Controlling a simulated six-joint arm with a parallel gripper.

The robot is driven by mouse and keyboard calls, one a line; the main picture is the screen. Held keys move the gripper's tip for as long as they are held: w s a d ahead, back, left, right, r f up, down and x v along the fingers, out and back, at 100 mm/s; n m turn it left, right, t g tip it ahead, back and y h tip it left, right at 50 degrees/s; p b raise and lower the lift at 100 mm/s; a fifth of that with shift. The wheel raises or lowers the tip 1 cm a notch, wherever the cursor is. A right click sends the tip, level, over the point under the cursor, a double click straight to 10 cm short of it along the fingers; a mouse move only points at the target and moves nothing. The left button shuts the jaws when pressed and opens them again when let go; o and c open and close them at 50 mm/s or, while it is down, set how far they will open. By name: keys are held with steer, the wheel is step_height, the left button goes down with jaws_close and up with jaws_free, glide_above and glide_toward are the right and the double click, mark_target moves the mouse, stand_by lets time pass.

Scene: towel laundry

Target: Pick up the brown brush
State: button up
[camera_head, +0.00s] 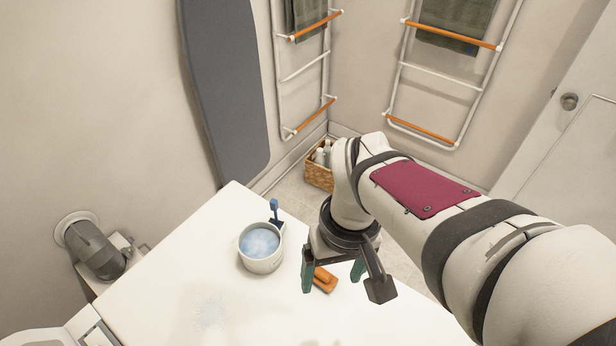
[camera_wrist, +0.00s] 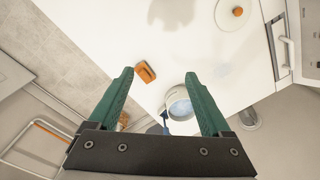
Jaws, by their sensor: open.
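The brown brush (camera_head: 325,278) lies on the white table near its right edge, partly hidden behind my gripper in the head view. In the wrist view the brush (camera_wrist: 146,72) shows whole, between the fingertips and nearer the left one. My gripper (camera_head: 333,270) is open and empty, with its two green fingers spread. In the wrist view my gripper (camera_wrist: 158,74) appears above the table and apart from the brush; the exact height is hard to tell.
A white bucket (camera_head: 262,262) of bluish water stands left of the brush, with a blue-handled tool (camera_head: 275,212) beside its far rim. A round lidded item (camera_wrist: 233,12) is on the white table (camera_head: 170,290). A wicker basket (camera_head: 319,178) sits on the floor beyond.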

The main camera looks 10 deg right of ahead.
mark_target(323, 273)
steer(key=w+f+n+h, duration=0.1)
steer(key=w+f+n, duration=0.5)
steer(key=w, duration=0.4)
steer(key=shift+n, duration=0.8)
steer(key=f, duration=0.9)
steer(key=d+f, duration=0.1)
steer(key=f, duration=0.4)
steer(key=shift+s+f, duration=0.25)
steer(key=shift+f, duration=0.05)
jaws_close()
